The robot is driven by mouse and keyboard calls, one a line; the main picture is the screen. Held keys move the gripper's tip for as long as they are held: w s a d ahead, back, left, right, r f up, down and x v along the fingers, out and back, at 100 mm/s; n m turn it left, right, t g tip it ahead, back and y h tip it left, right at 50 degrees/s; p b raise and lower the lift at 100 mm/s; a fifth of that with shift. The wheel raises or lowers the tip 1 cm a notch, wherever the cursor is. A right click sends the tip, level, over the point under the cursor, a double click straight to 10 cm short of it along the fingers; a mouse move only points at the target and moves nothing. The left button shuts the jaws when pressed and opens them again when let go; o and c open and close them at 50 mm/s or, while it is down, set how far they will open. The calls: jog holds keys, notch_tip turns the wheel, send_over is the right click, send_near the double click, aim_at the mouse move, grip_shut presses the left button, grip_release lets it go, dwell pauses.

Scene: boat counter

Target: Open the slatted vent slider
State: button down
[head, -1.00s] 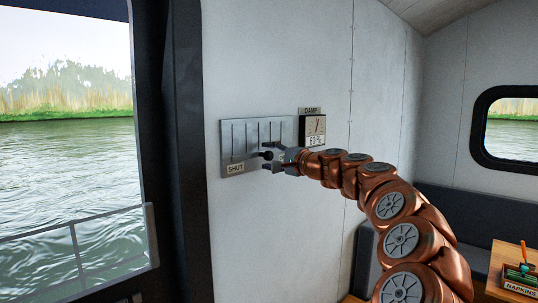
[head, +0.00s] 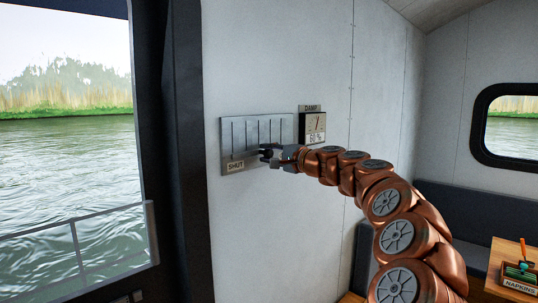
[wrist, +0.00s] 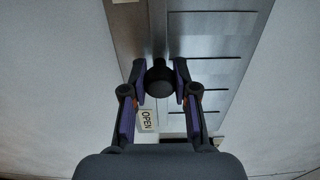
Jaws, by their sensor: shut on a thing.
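The slatted vent (head: 227,135) is a grey metal plate with upright slots on the white wall, with a SHUT label (head: 236,167) at its lower left. Its dark round knob (wrist: 160,82) sits in the wrist view between my two fingertips. My gripper (head: 268,154) is at the lower middle of the plate in the head view, shut on the knob. In the wrist view an OPEN label (wrist: 147,121) shows beside the left finger. My gripper hides part of the plate in the head view.
A damp gauge (head: 313,127) is mounted just right of the vent. A dark window frame (head: 185,150) stands to the left. A wooden table (head: 503,257) with a napkin holder (head: 520,288) is at lower right. The wall around the vent is otherwise clear.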

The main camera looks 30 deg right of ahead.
dwell(0.4)
jog(key=shift+w+d, duration=0.25)
jog(key=shift+d, duration=0.8)
jog(key=c, duration=0.9)
grip_release()
jog(key=shift+o, duration=0.2)
jog(key=shift+s, duration=0.1)
jog(key=v, duration=1.1)
jog(key=shift+s, duration=0.4)
